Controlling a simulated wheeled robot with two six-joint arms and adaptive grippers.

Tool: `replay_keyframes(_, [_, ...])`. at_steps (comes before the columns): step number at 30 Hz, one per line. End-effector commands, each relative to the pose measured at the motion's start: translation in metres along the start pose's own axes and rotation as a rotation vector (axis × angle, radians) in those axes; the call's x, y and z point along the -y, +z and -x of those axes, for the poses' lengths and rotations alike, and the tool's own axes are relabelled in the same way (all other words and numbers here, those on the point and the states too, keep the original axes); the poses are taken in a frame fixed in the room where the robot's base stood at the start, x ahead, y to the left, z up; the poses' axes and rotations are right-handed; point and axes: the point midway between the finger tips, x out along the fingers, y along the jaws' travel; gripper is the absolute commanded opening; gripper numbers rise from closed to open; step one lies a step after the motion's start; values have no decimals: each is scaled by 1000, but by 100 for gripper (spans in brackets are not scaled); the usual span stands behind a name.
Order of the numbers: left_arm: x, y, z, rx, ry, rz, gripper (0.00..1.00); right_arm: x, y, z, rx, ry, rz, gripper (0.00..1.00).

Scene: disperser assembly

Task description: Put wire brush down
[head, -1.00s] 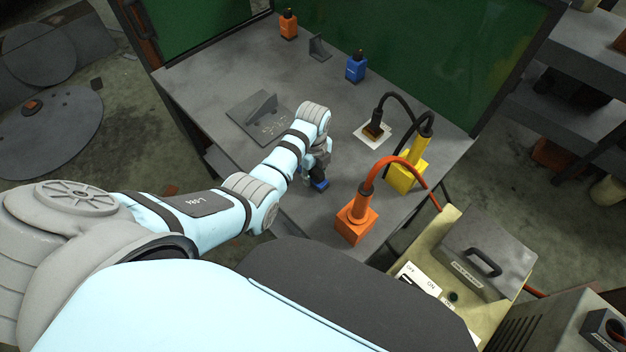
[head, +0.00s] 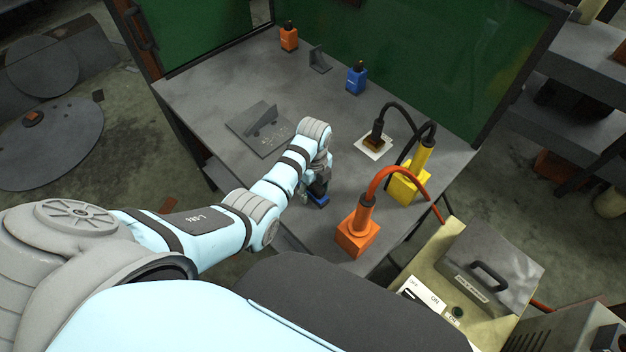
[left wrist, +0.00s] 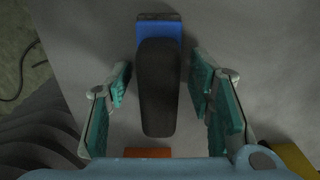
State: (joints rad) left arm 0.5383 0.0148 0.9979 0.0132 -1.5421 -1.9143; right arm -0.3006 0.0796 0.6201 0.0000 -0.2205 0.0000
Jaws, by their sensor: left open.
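The wire brush (left wrist: 158,85) has a dark handle and a blue end, and fills the middle of the left wrist view. Its blue part (head: 318,201) also shows in the head view, low at the table's near edge, left of the orange block. My left gripper (left wrist: 161,88) is open, with its teal-padded fingers on either side of the dark handle and visible gaps between. The brush appears to rest on the grey table (head: 215,75). In the head view my left gripper (head: 318,187) partly hides it. My right gripper is not in view.
An orange block (head: 357,236) with an orange cable and a yellow block (head: 408,187) with a black cable stand right of my gripper. A grey plate with a bracket (head: 262,132) lies to the left. Blue (head: 356,78) and orange (head: 289,38) bottles stand farther back.

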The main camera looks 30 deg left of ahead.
Motion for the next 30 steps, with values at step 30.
replay_keyframes(30, [0, 0, 122, 0, 0, 0, 48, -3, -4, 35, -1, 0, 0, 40])
